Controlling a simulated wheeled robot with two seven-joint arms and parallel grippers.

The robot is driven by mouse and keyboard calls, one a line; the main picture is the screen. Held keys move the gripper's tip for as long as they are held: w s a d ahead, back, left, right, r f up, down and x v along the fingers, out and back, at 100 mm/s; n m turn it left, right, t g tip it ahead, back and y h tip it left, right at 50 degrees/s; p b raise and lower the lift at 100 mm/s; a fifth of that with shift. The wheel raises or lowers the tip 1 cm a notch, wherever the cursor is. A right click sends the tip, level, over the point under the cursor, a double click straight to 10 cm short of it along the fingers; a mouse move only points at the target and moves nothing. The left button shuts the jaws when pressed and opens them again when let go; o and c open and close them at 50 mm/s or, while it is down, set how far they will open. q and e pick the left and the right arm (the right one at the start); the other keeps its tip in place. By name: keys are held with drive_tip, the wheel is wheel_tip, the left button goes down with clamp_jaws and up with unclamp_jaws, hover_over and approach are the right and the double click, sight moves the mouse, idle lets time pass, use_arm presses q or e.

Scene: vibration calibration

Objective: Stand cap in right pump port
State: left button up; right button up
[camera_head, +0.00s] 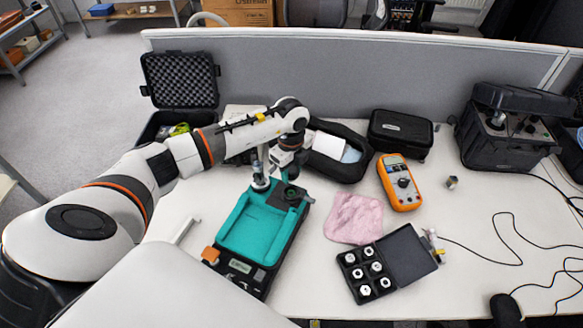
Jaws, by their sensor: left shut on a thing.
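The pump unit (240,268) is a black case with a teal tray (262,232) on top, in the middle of the table. At its far end stands an upright silver fitting (261,183) on the left. The dark right pump port (292,193) is to the right of it. My left gripper (290,168) points down over this far right corner. It is shut on a small dark cap (291,174), just above the right port. The gripper and wrist partly hide the cap, and I cannot tell whether it touches the port. My right gripper is not in view.
A pink cloth (354,218), an orange multimeter (399,183) and an open black box of white-topped parts (408,257) lie to the right. Black cases (400,133) stand behind. A grey partition (380,78) closes the back. Cables cross the right side.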

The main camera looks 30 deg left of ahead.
use_arm(q)
drive_tip(key=shift+f+b, duration=2.45)
drive_tip(key=shift+f, duration=0.8)
drive_tip(key=shift+f, duration=0.15)
